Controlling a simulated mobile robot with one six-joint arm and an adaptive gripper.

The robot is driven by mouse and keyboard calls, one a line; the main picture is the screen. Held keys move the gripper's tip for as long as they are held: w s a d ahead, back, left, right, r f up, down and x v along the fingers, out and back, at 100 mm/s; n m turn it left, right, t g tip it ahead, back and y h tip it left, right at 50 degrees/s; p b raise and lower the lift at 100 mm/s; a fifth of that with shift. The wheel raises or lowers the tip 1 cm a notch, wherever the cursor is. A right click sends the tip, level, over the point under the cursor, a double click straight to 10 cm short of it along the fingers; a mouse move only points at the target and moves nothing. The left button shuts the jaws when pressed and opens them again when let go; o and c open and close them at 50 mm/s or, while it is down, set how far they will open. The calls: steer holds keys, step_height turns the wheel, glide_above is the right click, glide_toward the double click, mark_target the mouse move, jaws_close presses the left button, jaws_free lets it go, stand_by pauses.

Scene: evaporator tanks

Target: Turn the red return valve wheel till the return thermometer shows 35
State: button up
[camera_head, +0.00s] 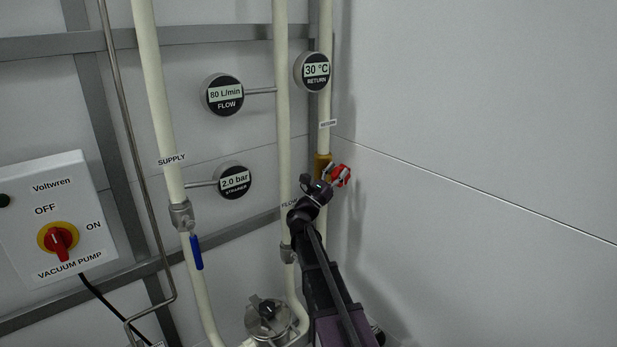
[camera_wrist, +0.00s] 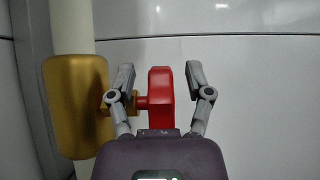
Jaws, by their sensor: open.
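The red return valve wheel (camera_head: 341,175) sits on a brass valve body (camera_head: 322,163) on the return pipe, at the right of the pipes. In the wrist view the red wheel (camera_wrist: 160,98) is seen edge-on, joined by a short stem to the brass body (camera_wrist: 77,106). My gripper (camera_wrist: 160,84) is open, with one finger on each side of the wheel and a visible gap to each. In the head view my gripper (camera_head: 328,182) partly covers the wheel. The return thermometer (camera_head: 315,70) reads 30 °C.
The flow gauge (camera_head: 225,94) reads 80 L/min and the strainer gauge (camera_head: 234,181) 2.0 bar. A supply pipe (camera_head: 163,110) with a blue lever (camera_head: 196,252) and a vacuum pump switch box (camera_head: 58,215) are at left. A bare wall (camera_head: 480,120) fills the right.

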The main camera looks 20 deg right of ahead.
steer(key=shift+w+d+r+g+y+p, duration=0.15)
steer(key=shift+r+g+y+p, duration=0.15)
steer(key=shift+y+p, duration=0.7)
steer(key=shift+s+d+r+g+y+p, duration=0.1)
steer(key=shift+d+r+g+y+p, duration=0.3)
steer(key=shift+p, duration=1)
steer(key=y+p, duration=0.1)
steer(key=p, duration=0.1)
steer(key=y+p, duration=0.1)
steer(key=p, duration=0.1)
steer(key=g+y+p, duration=0.1)
steer(key=y+p, duration=0.1)
steer(key=p, duration=0.1)
steer(key=shift+w+d+f, duration=0.1)
steer(key=shift+w+d, duration=0.15)
steer(key=shift+d, duration=0.05)
steer(key=v, duration=1.3)
steer(key=shift+a, duration=0.35)
steer(key=shift+s+f+b, duration=0.1)
steer(key=shift+f+b, duration=0.2)
steer(key=shift+d, duration=0.1)
steer(key=shift+f+x, duration=0.2)
steer(key=shift+x, duration=6.55)
jaws_close()
